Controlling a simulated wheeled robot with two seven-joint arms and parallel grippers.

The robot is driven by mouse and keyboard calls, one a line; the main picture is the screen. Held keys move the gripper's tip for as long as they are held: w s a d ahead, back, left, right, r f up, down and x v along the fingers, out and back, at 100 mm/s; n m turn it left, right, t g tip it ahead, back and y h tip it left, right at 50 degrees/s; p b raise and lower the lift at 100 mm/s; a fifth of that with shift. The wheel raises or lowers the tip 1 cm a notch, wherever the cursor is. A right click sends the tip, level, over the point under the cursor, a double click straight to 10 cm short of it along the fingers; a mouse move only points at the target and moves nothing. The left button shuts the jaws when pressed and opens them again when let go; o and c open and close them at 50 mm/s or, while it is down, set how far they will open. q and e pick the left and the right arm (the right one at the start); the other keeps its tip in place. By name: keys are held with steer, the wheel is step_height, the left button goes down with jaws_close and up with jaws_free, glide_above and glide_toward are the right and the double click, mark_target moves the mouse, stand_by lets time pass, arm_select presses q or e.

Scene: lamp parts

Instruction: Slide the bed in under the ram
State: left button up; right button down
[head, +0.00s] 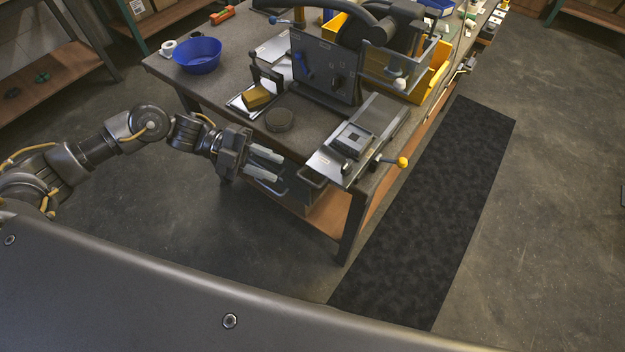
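The bed (327,163) is a flat metal plate at the table's near edge, with a square dark-and-light block (353,140) on it. A handle (312,179) hangs at its near left end, and a lever with a yellow ball knob (402,162) sticks out to the right. Its track (383,112) runs back to the dark press (325,68). The bed is drawn out in front of the press. I cannot make out the ram behind the press's clear guard (390,66). My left gripper (279,168) is open and empty, just left of the handle, apart from it. My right gripper is not in view.
A dark round puck (279,119) and a tray with a yellow-brown block (257,97) are left of the bed. A blue bowl (197,54) stands at the table's left. The floor in front is clear.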

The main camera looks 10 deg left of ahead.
mark_target(299, 178)
arm_select(q)
steer(key=p+x, duration=0.2)
steer(key=x, duration=0.6)
steer(key=shift+d+r+p, duration=0.1)
steer(key=shift+d+p, duration=0.2)
steer(key=shift+d, duration=0.05)
steer(key=shift+d+f, duration=0.2)
steer(key=shift+d, duration=0.35)
steer(key=c, duration=0.6)
steer(key=shift+f, duration=0.15)
jaws_close()
